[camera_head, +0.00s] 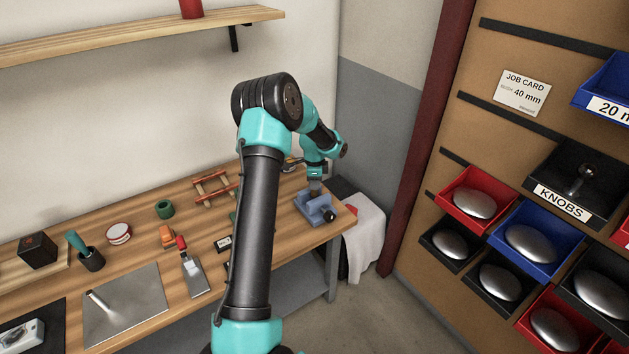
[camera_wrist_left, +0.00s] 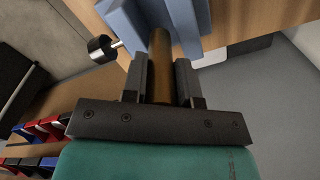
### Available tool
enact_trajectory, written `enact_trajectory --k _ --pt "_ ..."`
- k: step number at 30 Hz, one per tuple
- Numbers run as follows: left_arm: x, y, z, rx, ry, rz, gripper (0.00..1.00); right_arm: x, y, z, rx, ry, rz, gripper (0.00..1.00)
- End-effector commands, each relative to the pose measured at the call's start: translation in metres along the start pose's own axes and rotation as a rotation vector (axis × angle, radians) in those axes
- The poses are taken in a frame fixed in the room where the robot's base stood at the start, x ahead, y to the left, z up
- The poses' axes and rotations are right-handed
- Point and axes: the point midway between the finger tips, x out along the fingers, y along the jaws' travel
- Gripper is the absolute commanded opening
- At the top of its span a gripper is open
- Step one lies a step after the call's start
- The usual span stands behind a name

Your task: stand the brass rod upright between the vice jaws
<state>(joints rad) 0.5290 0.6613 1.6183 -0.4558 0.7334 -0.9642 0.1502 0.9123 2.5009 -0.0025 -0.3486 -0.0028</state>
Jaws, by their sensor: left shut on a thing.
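The brass rod (camera_wrist_left: 160,65) is held lengthwise between the two fingers of my left gripper (camera_wrist_left: 160,82), which is shut on it. In the left wrist view its far end lines up with the gap between the blue vice jaws (camera_wrist_left: 190,18); I cannot tell how deep it sits there. In the head view the blue vice (camera_head: 318,210) stands at the right end of the bench, with my left gripper (camera_head: 315,187) pointing down just above it. The rod is hard to make out there. My right gripper is not in view.
The vice's black handle knob (camera_wrist_left: 101,48) sticks out beside the jaws. A wooden rack (camera_head: 213,187), green ring (camera_head: 165,209), orange block (camera_head: 167,236) and metal plate (camera_head: 122,308) lie on the bench. Bins with knobs (camera_head: 475,203) hang at right.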

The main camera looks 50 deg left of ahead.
Motion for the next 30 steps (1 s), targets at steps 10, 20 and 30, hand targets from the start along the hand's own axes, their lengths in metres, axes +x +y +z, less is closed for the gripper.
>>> enact_trajectory --k 10,20,30 --pt "0.007 0.000 0.000 0.000 0.000 -0.002 0.00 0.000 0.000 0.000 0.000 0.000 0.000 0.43" --pt "0.015 0.000 0.000 0.000 0.000 -0.001 0.00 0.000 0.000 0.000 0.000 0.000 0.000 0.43" --pt "0.023 0.000 0.000 0.000 0.000 -0.001 0.00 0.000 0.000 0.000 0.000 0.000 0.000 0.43"
